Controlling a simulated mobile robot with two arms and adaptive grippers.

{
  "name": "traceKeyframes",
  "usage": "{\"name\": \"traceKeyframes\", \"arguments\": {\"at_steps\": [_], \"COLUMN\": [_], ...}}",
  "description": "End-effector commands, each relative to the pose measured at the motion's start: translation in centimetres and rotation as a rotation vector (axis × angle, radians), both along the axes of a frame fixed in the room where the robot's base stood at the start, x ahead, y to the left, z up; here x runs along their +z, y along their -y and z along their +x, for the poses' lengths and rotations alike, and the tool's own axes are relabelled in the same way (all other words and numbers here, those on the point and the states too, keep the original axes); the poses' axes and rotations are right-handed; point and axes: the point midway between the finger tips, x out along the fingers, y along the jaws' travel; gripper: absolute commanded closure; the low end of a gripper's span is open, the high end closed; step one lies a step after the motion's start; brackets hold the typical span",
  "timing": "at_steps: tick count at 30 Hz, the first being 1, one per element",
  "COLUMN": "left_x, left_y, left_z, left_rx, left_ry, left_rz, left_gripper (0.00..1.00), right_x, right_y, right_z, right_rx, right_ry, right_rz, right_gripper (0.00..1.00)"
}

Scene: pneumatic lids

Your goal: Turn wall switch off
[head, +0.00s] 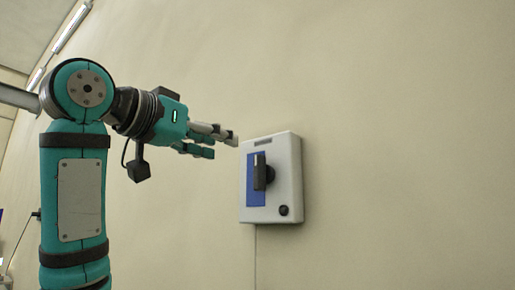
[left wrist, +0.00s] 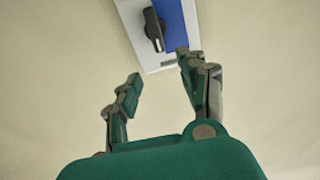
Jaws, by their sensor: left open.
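The wall switch (head: 285,185) is a pale grey box on the wall, with a blue panel, a black rotary handle (head: 262,172) and a small black round knob at its lower right. In the head view the handle stands upright. In the left wrist view the switch box (left wrist: 163,65) shows at the top, with the black handle (left wrist: 154,29) slightly tilted. My left gripper (head: 226,145) is open and empty, just left of the box near its upper left edge. In the left wrist view its fingers (left wrist: 160,68) are spread below the handle, apart from it. My right gripper is not in view.
The beige wall (head: 400,130) is bare to the right of the switch. A thin cable (head: 255,255) runs down from the box. Ceiling lights (head: 70,27) show at the upper left.

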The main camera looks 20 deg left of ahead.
Motion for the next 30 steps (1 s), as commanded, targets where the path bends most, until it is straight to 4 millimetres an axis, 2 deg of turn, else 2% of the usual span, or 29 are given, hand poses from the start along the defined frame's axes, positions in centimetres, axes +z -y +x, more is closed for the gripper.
{"name": "traceKeyframes", "arguments": {"at_steps": [1,5,12,15,21,29,30], "left_x": [0.4,0.4,0.3,0.3,0.1,0.0,0.0], "left_y": [0.5,1.5,3.1,3.6,4.0,4.0,4.0], "left_z": [1.3,4.0,8.5,9.7,11.0,11.1,11.1], "left_rx": [-0.001,-0.001,-0.001,-0.002,0.000,0.000,0.000], "left_ry": [-0.006,-0.006,-0.006,-0.005,-0.002,-0.001,-0.001], "left_rz": [0.002,0.002,0.001,0.002,0.001,0.000,0.000], "left_gripper": [0.58,0.58,0.58,0.58,0.58,0.58,0.60], "right_x": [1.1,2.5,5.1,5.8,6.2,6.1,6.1], "right_y": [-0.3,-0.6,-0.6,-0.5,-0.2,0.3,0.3], "right_z": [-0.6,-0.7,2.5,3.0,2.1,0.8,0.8], "right_rx": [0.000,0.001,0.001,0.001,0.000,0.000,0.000], "right_ry": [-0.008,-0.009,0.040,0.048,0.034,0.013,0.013], "right_rz": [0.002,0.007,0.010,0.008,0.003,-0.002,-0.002], "right_gripper": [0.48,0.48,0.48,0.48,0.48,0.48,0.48]}}
